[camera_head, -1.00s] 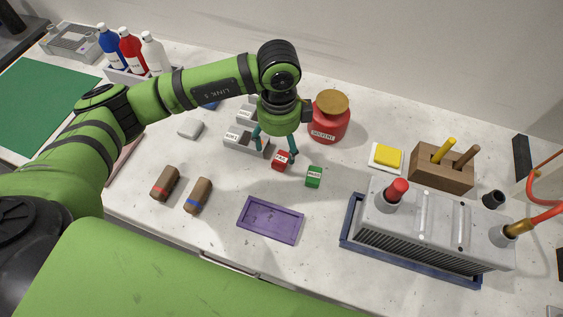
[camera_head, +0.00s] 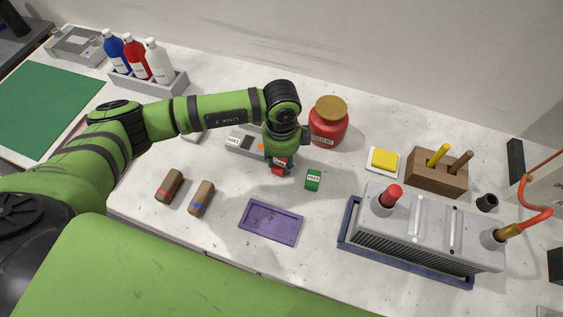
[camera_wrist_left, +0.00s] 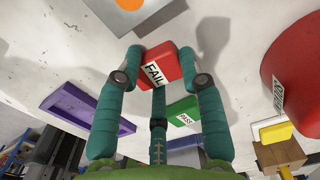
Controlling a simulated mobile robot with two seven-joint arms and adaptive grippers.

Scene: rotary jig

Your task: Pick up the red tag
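The red tag (camera_head: 279,168) is a small red block with a white label. In the left wrist view the red tag (camera_wrist_left: 168,66) reads FAIL. It is on the white worktop, or very close to it. My left gripper (camera_head: 279,162) points down over it. In the left wrist view my left gripper (camera_wrist_left: 161,56) has teal fingers on both sides of the tag, apparently touching it, and a third finger below its label. The gripper looks closed on the tag. My right gripper is not in view.
A green tag (camera_head: 313,179) lies close right of the red one. A grey labelled tray (camera_head: 240,140) and a red solvent jar (camera_head: 328,125) stand behind. A purple tray (camera_head: 270,222) lies in front. Two brown rolls, one here (camera_head: 201,198), lie left. A grey finned unit (camera_head: 425,235) stands right.

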